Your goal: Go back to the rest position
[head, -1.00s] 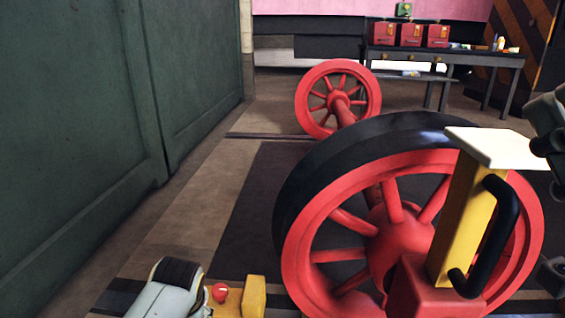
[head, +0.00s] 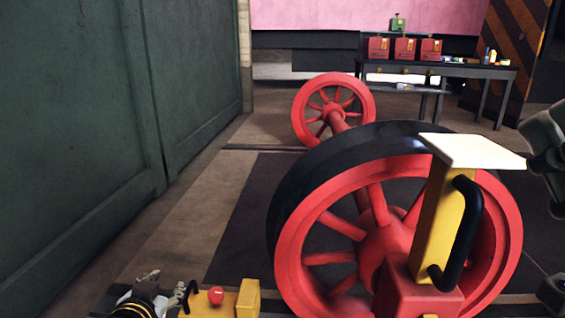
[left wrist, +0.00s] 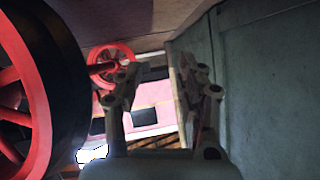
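My left gripper (head: 143,280) is low at the left of the head view, beside a yellow block with a red button (head: 216,296). In the left wrist view its two fingers (left wrist: 162,88) stand apart with nothing between them. Grey and black parts of my right arm show at the right edge of the head view. I cannot make out its fingertips or whether they hold anything.
A large red spoked wheel (head: 345,225) with a black rim stands in front, axle running to a far wheel (head: 305,112). A yellow post (head: 433,215) with a black handle stands before it. A green wall (head: 75,140) bounds the left. A table (head: 445,70) with red boxes stands behind.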

